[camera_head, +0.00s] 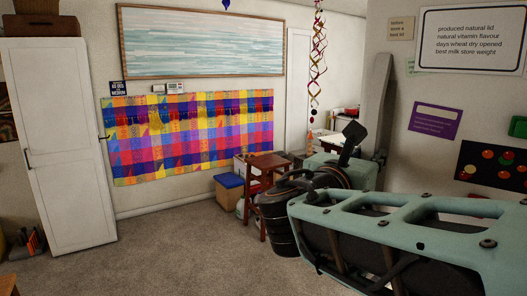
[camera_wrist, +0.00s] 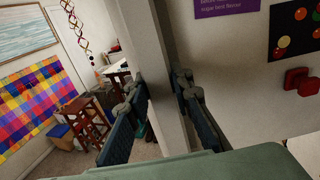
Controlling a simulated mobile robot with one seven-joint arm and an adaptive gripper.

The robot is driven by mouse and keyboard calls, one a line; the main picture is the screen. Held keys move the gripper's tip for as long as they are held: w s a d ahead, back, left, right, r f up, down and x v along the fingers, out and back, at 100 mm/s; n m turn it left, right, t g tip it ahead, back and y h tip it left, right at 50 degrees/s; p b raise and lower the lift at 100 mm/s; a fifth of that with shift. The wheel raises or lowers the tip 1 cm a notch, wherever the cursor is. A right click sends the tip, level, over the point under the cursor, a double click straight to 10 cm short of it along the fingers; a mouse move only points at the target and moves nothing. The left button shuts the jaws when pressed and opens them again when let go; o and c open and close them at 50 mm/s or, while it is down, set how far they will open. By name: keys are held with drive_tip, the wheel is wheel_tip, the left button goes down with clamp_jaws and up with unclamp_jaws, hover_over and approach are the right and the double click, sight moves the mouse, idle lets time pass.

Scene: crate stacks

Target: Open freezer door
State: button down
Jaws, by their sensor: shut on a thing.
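A tall grey upright piece (camera_head: 377,98) stands at the right of the head view, in front of the pale wall. It also shows in the wrist view (camera_wrist: 172,60), running down between the two fingers of my gripper (camera_wrist: 160,88). I cannot tell whether it is the freezer door's edge or its handle. My gripper is shut on it, one finger on each side. In the head view my gripper (camera_head: 352,140) is partly hidden by my arm in the foreground. The freezer's body cannot be made out.
A tall white cabinet (camera_head: 65,150) stands at the left. Carpet (camera_head: 170,250) is clear at the centre left. Twisted streamers (camera_head: 317,60) hang near the back.

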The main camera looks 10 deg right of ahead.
drive_tip(key=c, duration=1.7)
unclamp_jaws()
drive_tip(key=v, duration=1.2)
